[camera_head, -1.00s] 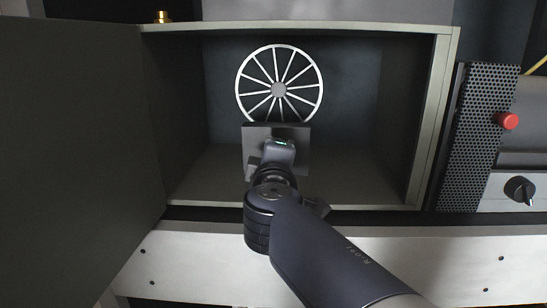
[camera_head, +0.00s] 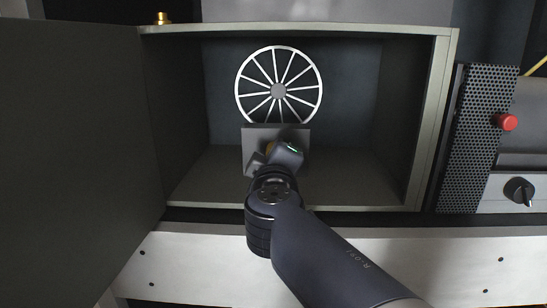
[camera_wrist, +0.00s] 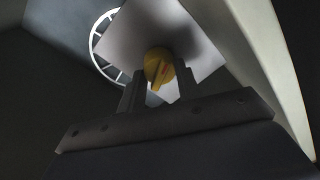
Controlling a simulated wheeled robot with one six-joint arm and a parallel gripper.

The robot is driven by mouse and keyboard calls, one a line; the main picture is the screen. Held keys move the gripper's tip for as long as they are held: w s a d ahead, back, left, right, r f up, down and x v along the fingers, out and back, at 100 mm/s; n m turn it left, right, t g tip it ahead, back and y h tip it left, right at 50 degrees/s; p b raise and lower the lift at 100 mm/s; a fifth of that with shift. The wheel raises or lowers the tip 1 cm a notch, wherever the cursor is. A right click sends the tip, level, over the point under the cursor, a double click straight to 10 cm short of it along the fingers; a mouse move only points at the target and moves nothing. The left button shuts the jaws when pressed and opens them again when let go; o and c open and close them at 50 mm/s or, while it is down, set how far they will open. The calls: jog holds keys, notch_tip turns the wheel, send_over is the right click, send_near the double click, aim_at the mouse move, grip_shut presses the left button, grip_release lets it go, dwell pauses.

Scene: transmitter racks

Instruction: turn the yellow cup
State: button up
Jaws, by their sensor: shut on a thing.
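The yellow cup (camera_wrist: 157,62) shows in the wrist view as a round yellow piece with a raised bar and a small reddish mark. It sits against a pale square plate (camera_wrist: 190,35), which appears tilted in that view. My gripper (camera_wrist: 158,78) has one finger on each side of the cup and is shut on it.
The cabinet (camera_head: 430,120) has side walls around my arm, and its door (camera_head: 80,150) stands open on the left. A white spoked wheel (camera_head: 279,90) is at the back, above the plate. A red button (camera_head: 507,122) and black knob (camera_head: 519,190) are at right.

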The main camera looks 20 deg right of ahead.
jog(key=o, duration=1)
jog(key=shift+c, duration=0.2)
notch_tip(320, 180, up, 10)
jog(key=p, duration=0.6)
